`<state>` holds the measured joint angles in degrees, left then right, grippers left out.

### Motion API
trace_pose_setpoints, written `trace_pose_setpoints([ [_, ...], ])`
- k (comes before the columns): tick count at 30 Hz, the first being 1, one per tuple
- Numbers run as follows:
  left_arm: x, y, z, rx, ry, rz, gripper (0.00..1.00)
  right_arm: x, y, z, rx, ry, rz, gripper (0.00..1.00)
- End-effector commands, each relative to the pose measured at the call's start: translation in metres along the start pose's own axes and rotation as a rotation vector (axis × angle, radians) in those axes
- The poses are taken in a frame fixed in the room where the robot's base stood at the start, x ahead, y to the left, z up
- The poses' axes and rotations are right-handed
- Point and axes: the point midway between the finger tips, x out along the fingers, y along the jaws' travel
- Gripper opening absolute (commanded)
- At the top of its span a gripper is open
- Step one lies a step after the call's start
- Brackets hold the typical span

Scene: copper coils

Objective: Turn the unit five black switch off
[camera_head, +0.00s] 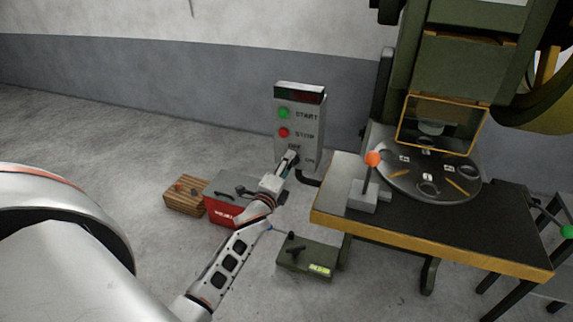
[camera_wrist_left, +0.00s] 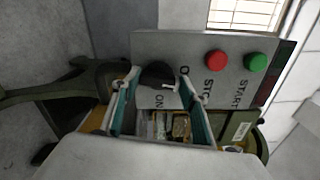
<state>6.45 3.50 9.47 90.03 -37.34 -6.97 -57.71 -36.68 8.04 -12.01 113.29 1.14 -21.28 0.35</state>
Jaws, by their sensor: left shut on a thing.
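The grey control box (camera_head: 312,130) stands against the wall in the head view, with a green START button (camera_head: 283,113), a red STOP button (camera_head: 283,132) and a switch with OFF and ON labels below. My left gripper (camera_head: 289,162) is at this switch and hides most of it. In the left wrist view the black switch (camera_wrist_left: 158,73) sits between the fingers of my left gripper (camera_wrist_left: 160,88), which is shut on it. The ON label and part of the OFF label show beside the switch. My right gripper is not in view.
A green press with a black-topped, yellow-edged table (camera_head: 330,222) stands to the right, with an orange-knobbed lever (camera_head: 373,160) close to my gripper. A red and grey toolbox (camera_head: 222,211), a wooden crate (camera_head: 186,195) and a green pedal box (camera_head: 306,258) are on the floor.

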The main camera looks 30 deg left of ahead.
Motion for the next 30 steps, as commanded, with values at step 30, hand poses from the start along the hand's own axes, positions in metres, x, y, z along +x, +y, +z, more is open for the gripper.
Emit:
trace_pose_setpoints([
  [30, 0.0001, 0.0009, 0.0008, -0.213, -0.001, 0.000, 0.54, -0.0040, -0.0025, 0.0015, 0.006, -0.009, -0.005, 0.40],
])
